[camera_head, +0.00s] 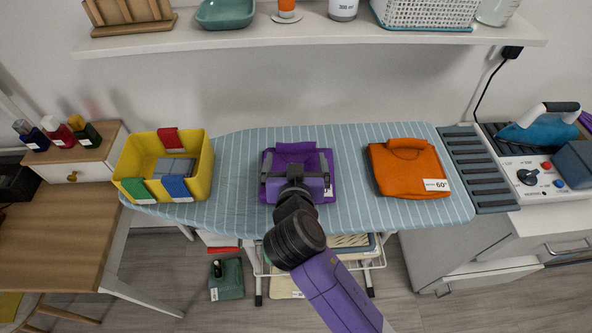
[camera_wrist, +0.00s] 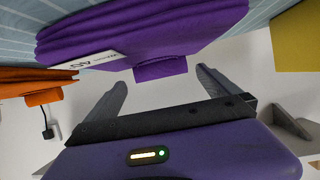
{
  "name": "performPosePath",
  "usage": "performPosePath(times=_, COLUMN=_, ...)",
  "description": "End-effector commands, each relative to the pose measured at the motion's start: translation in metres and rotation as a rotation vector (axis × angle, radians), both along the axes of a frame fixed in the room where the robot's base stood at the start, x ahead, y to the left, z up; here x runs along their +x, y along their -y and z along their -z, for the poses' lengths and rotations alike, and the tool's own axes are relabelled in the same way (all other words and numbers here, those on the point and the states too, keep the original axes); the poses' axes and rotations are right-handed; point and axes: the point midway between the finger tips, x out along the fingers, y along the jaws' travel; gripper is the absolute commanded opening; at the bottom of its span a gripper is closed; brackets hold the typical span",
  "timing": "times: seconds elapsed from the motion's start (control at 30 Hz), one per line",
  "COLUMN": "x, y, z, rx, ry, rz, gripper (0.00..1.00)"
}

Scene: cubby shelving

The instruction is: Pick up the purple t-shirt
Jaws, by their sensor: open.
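The purple t-shirt (camera_head: 325,162) lies folded on the striped ironing board (camera_head: 230,190), near its middle. My gripper (camera_head: 294,160) is over the shirt in the head view and hides much of it. In the wrist view the purple t-shirt (camera_wrist: 140,32) fills the top, with a white tag on its edge and a small purple tab sticking out. My gripper (camera_wrist: 162,85) is open there, its two dark fingers apart on either side of the tab. Nothing is seen between the fingertips except possibly that tab; I cannot tell whether they touch the cloth.
An orange folded t-shirt (camera_head: 405,172) with a 60° tag lies to the right on the board. A yellow bin (camera_head: 135,160) with coloured clips stands at the left end. A shelf (camera_head: 330,30) runs above. A blue iron (camera_head: 545,128) stands far right. Bare board separates the shirts.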

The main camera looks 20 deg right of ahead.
Motion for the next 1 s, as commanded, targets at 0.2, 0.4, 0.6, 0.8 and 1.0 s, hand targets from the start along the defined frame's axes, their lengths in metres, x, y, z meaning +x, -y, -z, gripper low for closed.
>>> performPosePath(times=0.2, x=0.027, y=0.013, z=0.009, rx=0.001, ry=-0.001, rz=0.002, gripper=1.0)
performPosePath(times=0.4, x=0.036, y=0.016, z=0.014, rx=0.0, ry=0.0, rz=0.0, gripper=1.0)
performPosePath(times=0.6, x=0.036, y=0.016, z=0.015, rx=0.0, ry=0.0, rz=-0.001, gripper=0.96)
performPosePath(times=0.8, x=0.036, y=0.016, z=0.014, rx=0.0, ry=0.0, rz=-0.001, gripper=0.57)
performPosePath(times=1.0, x=0.036, y=0.016, z=0.014, rx=0.0, ry=0.001, rz=-0.001, gripper=0.43)
